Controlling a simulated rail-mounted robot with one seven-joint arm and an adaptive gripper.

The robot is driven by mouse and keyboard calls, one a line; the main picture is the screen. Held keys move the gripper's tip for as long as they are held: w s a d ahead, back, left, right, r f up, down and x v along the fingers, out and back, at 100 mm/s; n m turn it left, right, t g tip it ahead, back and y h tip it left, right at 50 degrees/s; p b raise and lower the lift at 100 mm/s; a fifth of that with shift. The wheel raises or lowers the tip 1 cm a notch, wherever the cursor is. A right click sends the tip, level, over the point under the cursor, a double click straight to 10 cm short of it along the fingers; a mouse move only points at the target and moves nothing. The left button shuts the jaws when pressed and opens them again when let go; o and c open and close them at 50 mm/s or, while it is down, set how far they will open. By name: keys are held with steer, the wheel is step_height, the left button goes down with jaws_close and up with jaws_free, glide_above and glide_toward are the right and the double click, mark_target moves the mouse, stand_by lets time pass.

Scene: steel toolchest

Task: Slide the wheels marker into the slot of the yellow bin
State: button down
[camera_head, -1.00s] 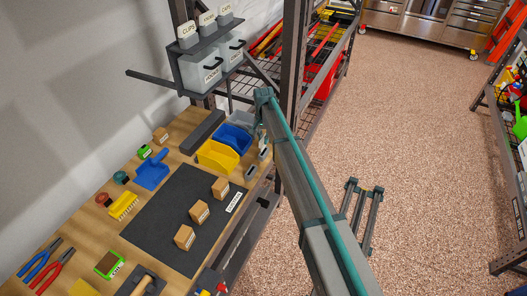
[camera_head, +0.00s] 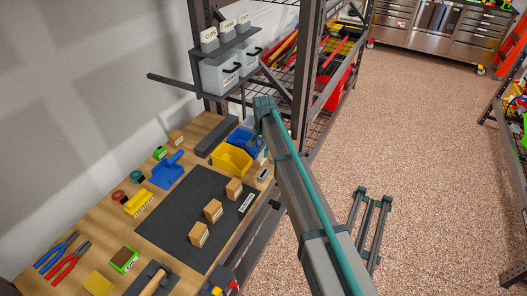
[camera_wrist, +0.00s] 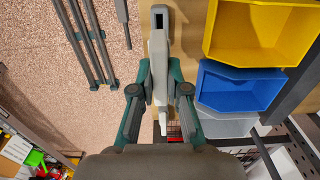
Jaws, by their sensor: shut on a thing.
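The yellow bin (camera_head: 232,160) stands on the bench beside the blue bin (camera_head: 240,138). In the wrist view, the yellow bin (camera_wrist: 262,35) is at the upper right, with the blue bin (camera_wrist: 240,90) below it. My gripper (camera_wrist: 160,88) is shut on a long light-grey piece (camera_wrist: 160,55), which seems to be the wheels marker. The piece has a dark opening at its upper end in the picture. Its label does not show, so I cannot confirm its name. It is apart in the picture from the yellow bin, to its left. The bin's slot is not clear.
Several wooden blocks stand on the dark mat (camera_head: 172,215). A grey bin (camera_wrist: 228,125) is below the blue one in the wrist view. A rack post (camera_head: 305,75) rises close to my arm.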

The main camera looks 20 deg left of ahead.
steer(key=shift+f+b, duration=1.1)
steer(key=shift+f, duration=1.8)
steer(key=shift+f+b, duration=0.7)
steer(key=shift+f, duration=1.35)
steer(key=c, duration=1.1)
jaws_free()
steer(key=shift+r, duration=0.1)
step_height(320, 180, up, 12)
steer(key=shift+f, duration=0.1)
